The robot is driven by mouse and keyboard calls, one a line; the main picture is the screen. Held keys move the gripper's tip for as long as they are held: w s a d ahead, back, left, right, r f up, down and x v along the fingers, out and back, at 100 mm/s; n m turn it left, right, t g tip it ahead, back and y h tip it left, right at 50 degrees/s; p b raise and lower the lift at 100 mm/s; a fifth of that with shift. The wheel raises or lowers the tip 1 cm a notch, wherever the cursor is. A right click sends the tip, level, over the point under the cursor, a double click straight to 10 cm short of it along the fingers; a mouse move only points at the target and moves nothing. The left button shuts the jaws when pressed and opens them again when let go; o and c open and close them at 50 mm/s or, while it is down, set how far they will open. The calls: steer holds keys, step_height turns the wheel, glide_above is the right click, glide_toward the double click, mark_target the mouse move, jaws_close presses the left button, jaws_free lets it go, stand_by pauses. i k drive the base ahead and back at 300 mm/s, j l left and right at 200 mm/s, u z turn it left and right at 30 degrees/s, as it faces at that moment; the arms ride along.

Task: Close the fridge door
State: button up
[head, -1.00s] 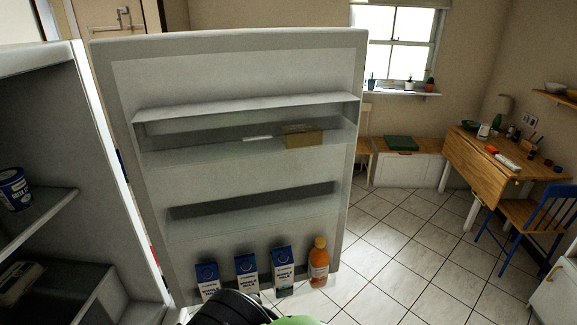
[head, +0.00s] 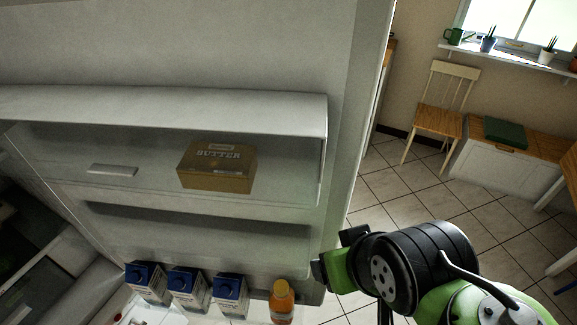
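The fridge door (head: 215,50) stands open and fills the left and middle of the head view. Its inner side faces me, with white shelves. The fridge body (head: 40,265) shows as a dark interior at the lower left. My gripper (head: 338,258), green and black, is at the lower right, beside the free right edge of the door near its lower part. I cannot tell whether it touches the door. Its fingers are not clear enough to show whether they are open or shut.
A butter box (head: 216,167) and a small white item (head: 112,170) lie on a door shelf. Several cartons, one here (head: 188,288), and an orange bottle (head: 282,303) stand in the bottom rack. Tiled floor is clear right of the door; a chair (head: 437,112) and bench (head: 510,165) stand beyond.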

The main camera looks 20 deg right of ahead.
mark_target(305, 70)
steer(key=i+l, duration=0.15)
steer(key=l, duration=0.25)
steer(key=i+l+u, duration=0.1)
steer(key=l, duration=0.35)
steer(key=i+l, duration=0.1)
steer(key=l, duration=0.3)
steer(key=i+l+u, duration=0.1)
steer(key=u, duration=0.35)
steer(key=i+l+u, duration=0.15)
steer(key=u, duration=0.25)
steer(key=i+l+u, duration=0.2)
steer(key=u, duration=0.25)
steer(key=i+l+u, duration=0.1)
steer(key=u, duration=0.35)
steer(key=l+u, duration=0.65)
steer(key=u, duration=0.2)
steer(key=l+u, duration=0.25)
steer(key=u, duration=0.2)
steer(key=j+u, duration=0.25)
steer(key=i+j, duration=0.1)
steer(key=j, duration=0.2)
steer(key=i+j, duration=0.1)
steer(key=j, duration=0.25)
